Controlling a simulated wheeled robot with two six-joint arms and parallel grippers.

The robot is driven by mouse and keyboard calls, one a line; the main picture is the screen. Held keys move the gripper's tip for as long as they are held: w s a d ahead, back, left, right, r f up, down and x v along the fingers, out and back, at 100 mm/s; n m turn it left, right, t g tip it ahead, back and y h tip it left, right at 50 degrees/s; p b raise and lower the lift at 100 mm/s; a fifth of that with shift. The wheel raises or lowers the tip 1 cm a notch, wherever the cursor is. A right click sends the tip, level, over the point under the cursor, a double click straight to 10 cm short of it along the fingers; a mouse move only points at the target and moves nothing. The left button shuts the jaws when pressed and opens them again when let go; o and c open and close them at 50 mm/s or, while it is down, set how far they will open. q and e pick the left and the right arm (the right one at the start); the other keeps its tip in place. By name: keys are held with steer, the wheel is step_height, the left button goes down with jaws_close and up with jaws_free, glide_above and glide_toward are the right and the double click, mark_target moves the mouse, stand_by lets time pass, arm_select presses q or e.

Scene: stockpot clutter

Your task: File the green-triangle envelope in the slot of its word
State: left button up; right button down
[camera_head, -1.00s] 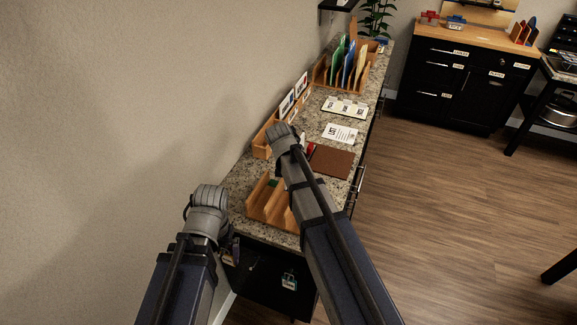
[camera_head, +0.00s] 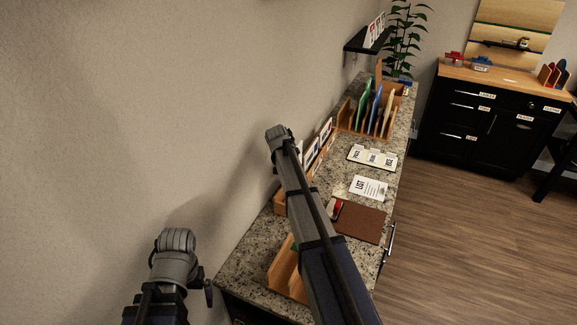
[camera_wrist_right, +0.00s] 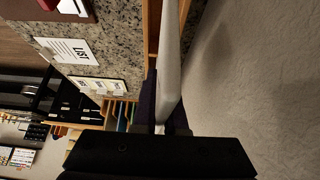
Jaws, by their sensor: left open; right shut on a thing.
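In the right wrist view my right gripper (camera_wrist_right: 163,122) is shut on a thin white envelope (camera_wrist_right: 171,65), seen nearly edge-on. Its face and any green triangle do not show. In the head view my right arm crosses the counter, and its jaws and the envelope are hidden behind it. My left gripper (camera_head: 208,293) is open and empty at the lower left, left of the counter. A wooden rack (camera_head: 280,204) with a row of picture cards (camera_head: 311,152) stands along the wall, partly behind my right arm. The words on its cards are too small to read.
A far wooden sorter (camera_head: 349,121) holds coloured folders. A label strip (camera_head: 372,157), a LIST sheet (camera_head: 368,188) and a brown mat (camera_head: 360,223) lie on the granite counter (camera_head: 243,255). A near wooden rack (camera_head: 282,268) is partly covered by my arm. The wall is close on the left.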

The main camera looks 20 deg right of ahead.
step_height(320, 180, down, 9)
steer(key=b, duration=0.9)
steer(key=shift+f, duration=0.15)
steer(key=c, duration=0.9)
jaws_free()
step_height(320, 180, up, 7)
steer(key=p, duration=0.6)
steer(key=shift+p, duration=0.4)
steer(key=shift+s, duration=0.15)
